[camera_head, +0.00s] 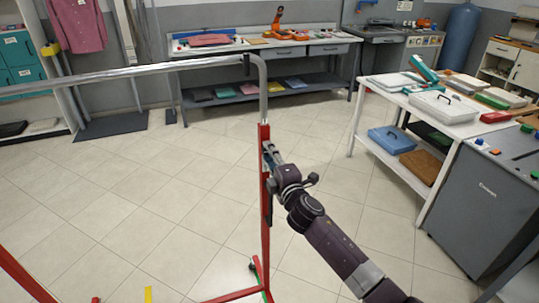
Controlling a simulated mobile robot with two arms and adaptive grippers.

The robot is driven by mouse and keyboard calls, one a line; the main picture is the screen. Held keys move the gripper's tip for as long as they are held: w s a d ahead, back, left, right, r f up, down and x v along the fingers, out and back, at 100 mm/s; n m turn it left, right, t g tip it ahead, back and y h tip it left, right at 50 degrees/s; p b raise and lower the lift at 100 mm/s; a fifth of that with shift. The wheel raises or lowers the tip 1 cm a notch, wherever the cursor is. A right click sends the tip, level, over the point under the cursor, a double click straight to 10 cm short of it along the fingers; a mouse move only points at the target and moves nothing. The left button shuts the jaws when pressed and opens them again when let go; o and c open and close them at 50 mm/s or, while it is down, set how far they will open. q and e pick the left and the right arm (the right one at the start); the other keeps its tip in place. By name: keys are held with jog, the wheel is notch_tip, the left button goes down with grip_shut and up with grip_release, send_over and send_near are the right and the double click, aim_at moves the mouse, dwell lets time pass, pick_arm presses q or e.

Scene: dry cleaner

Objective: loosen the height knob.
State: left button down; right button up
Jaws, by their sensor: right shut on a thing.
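A garment rack stands in front of me, with a red upright post (265,222) and a grey metal top rail (130,71) that bends down into the post. My right gripper (269,153) is at the upper part of the red post, just below where the grey tube enters it. Its fingers are shut on the height knob at the post. The knob itself is mostly hidden by the fingers, so I cannot tell how far it is turned. My left gripper is not in view.
A white table (464,124) with boxes stands at the right, beside a grey machine (484,205). A workbench (297,46) with an orange device (277,24) is at the back. A pink shirt (77,24) hangs at the back left. The tiled floor between is clear.

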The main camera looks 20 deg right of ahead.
jog(key=o, duration=1.2)
jog(key=shift+c, duration=0.2)
jog(key=s, duration=1.2)
jog(key=shift+d, duration=0.2)
